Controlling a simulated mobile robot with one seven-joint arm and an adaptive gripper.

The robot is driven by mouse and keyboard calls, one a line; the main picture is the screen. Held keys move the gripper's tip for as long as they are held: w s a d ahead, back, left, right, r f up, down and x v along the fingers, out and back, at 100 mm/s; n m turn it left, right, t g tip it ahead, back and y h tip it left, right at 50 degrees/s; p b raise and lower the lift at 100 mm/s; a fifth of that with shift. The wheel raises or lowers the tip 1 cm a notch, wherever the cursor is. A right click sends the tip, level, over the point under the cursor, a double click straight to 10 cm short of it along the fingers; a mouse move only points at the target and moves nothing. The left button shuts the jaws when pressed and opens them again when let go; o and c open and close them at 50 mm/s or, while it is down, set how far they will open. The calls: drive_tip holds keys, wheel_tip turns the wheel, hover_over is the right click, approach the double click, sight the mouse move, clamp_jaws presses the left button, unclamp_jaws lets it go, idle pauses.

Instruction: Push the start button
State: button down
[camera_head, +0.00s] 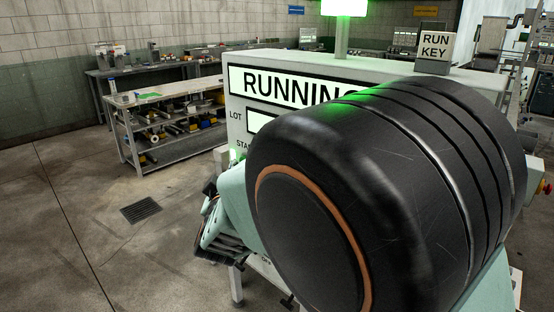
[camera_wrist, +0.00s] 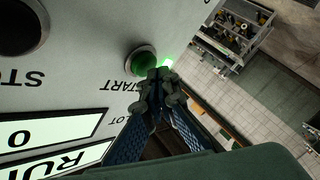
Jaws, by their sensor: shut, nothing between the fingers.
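The green start button (camera_wrist: 141,59) sits on the pale panel in the wrist view, beside the printed word START. My gripper (camera_wrist: 160,84) is shut and empty, its dark fingertips in front of the button's lower right edge. I cannot tell whether the tips touch it. In the head view the button is hidden behind my large black arm link. The panel's display (camera_head: 300,87) there reads RUNNING, and a green lamp (camera_head: 343,7) is lit above the machine.
A large dark button (camera_wrist: 22,27) is at the wrist view's upper left, near partly cut-off lettering. A RUN KEY box (camera_head: 434,50) stands on top of the machine. A workbench (camera_head: 170,115) with a loaded lower shelf is behind to the left. The floor at left is clear around a drain.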

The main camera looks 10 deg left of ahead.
drive_tip(key=shift+s+a, duration=0.2)
drive_tip(key=shift+s, duration=0.1)
drive_tip(key=s+a, duration=0.1)
drive_tip(key=s+p, duration=0.1)
drive_tip(key=s, duration=0.1)
drive_tip(key=s+a+p, duration=0.1)
drive_tip(key=shift+s+a, duration=0.2)
drive_tip(key=shift+a, duration=0.1)
drive_tip(key=shift+d, duration=0.1)
idle(0.6)
